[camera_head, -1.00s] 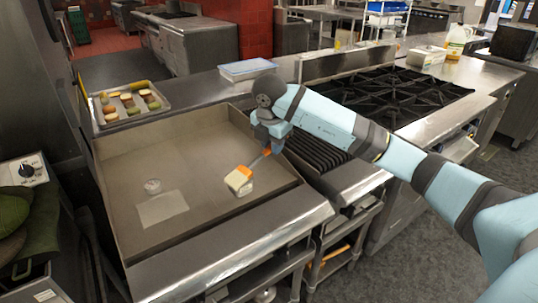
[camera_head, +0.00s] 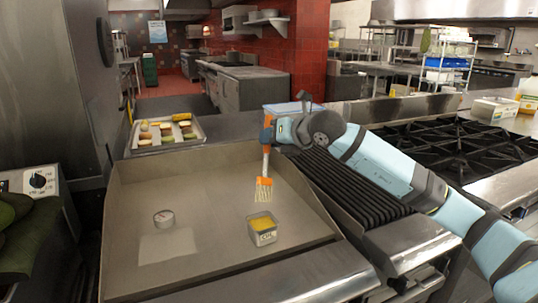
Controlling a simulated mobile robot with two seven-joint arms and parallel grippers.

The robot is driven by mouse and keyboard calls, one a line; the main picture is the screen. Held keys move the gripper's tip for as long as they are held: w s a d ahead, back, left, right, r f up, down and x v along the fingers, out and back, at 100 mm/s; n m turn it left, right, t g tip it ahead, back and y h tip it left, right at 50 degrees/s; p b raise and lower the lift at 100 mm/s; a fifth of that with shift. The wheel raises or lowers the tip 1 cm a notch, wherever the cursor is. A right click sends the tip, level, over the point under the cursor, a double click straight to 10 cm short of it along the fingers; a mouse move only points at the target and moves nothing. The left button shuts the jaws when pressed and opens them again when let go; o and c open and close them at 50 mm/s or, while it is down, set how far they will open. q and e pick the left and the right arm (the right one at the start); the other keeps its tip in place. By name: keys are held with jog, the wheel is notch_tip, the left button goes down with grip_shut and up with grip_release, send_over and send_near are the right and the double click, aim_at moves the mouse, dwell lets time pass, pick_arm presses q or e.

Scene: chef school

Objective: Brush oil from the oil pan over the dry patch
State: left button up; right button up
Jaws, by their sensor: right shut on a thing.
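The oil pan (camera_head: 262,236) is a small metal square tin with yellow oil inside and lettering on its front, standing on the griddle. The dry patch (camera_head: 168,245) is a pale rectangle on the griddle to the left of the oil pan. My left gripper is not in view.
A small round metal thing (camera_head: 164,218) sits on the griddle (camera_head: 205,190) just behind the dry patch. Raised walls edge the griddle. A tray (camera_head: 203,133) of food pieces lies beyond its back left. A ribbed grill (camera_head: 345,187) and black burners (camera_head: 440,150) stand to the right.

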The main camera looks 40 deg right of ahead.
aim_at(270, 150)
jog(key=shift+w, duration=0.1)
jog(key=shift+a+f+b, duration=0.1)
jog(key=shift+f+b, duration=0.3)
jog(key=shift+f, duration=0.2)
notch_tip(270, 150, down, 2)
jog(key=shift+b, duration=0.3)
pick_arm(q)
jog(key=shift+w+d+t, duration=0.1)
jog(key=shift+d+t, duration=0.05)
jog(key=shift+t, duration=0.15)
pick_arm(e)
notch_tip(270, 150, down, 2)
jog(key=shift+f, duration=0.25)
pick_arm(q)
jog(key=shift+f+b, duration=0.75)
jog(key=shift+b, duration=0.15)
pick_arm(e)
jog(key=shift+f, duration=0.5)
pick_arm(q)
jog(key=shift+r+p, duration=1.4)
pick_arm(e)
jog(key=shift+r, duration=3.5)
